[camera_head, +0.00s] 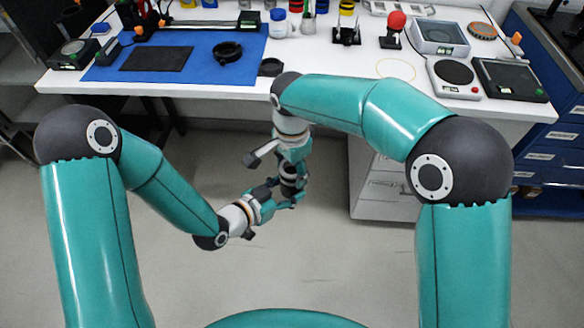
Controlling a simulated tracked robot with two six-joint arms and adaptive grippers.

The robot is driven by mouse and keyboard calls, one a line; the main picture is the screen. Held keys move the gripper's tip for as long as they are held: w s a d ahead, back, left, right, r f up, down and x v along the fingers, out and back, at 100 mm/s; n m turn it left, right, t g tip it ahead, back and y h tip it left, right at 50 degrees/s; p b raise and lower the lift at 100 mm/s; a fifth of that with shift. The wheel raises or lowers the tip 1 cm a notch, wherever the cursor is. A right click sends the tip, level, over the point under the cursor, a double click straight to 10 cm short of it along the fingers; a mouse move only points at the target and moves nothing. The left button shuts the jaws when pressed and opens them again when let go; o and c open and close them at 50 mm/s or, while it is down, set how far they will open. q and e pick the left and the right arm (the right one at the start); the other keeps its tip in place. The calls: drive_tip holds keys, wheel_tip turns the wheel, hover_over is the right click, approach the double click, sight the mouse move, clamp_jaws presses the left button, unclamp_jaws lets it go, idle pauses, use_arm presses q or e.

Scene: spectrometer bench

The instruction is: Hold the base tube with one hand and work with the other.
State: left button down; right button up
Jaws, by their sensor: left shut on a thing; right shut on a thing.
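A small dark tube (289,181) with lighter rings is held in the air in front of the bench, between my two grippers. My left gripper (285,195) reaches in from the lower left and is shut on the lower part of the tube. My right gripper (291,168) points down from above and is shut at the tube's upper part. The fingers cover much of the tube, so I cannot tell whether the right one holds a separate piece or where any joint lies.
The white bench (340,75) stands behind the grippers. A blue mat (205,62) carries a black pad (157,58) and a black ring (228,52). A scale (454,77), a dark plate device (508,79) and a grey box (438,38) stand right. Open floor lies below the grippers.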

drive_tip(key=m, duration=0.4)
drive_tip(key=shift+w, duration=0.15)
drive_tip(key=m, duration=0.4)
drive_tip(key=shift+d, duration=0.1)
drive_tip(key=o, duration=1.3)
drive_tip(key=shift+r, duration=0.1)
drive_tip(key=shift+r, duration=2.15)
drive_tip(key=shift+c, duration=0.5)
